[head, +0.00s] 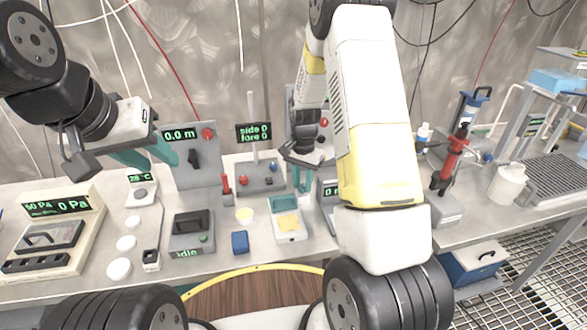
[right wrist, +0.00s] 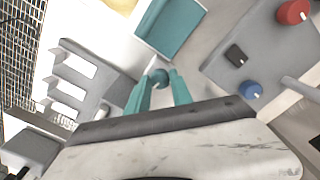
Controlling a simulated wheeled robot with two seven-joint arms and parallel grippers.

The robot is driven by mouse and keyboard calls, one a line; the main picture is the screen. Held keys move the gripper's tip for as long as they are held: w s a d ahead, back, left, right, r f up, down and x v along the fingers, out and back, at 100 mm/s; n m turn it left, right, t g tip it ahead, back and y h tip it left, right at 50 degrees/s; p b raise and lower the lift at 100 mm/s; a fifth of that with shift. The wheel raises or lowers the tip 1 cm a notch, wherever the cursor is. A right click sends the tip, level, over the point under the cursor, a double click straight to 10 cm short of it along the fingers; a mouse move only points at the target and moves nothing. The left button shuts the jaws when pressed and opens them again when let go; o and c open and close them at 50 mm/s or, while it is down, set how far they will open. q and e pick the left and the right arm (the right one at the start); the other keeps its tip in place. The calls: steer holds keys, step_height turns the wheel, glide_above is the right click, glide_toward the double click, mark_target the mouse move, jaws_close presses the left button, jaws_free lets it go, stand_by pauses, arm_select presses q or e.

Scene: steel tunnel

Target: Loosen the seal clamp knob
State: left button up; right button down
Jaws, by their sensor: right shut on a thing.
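My right gripper (head: 302,187) reaches down behind the small white device (head: 290,238) with a teal panel (head: 284,204) and a yellow pad. In the right wrist view its teal fingers (right wrist: 160,84) are closed around a small round dark-teal knob (right wrist: 160,76), which I take to be the seal clamp knob. The knob sits close to the edge of the teal panel (right wrist: 172,28). In the head view I cannot make out the knob; the fingers and hand cover that spot. My left gripper (head: 158,158) is open and empty, raised above the bench at the left.
A control box (head: 262,181) with a red and a blue knob stands beside the right fingers. Left of it are an upright panel reading 0.0 m (head: 193,170) and a pressure gauge box (head: 50,225). A red hand pump (head: 452,155) stands at right.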

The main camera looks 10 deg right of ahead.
mark_target(302, 186)
steer(key=n, duration=0.4)
steer(key=shift+n, duration=0.3)
steer(key=n, duration=1)
steer(key=shift+n, duration=2.4)
steer(key=c, duration=1.1)
jaws_free()
steer(key=shift+r, duration=3.95)
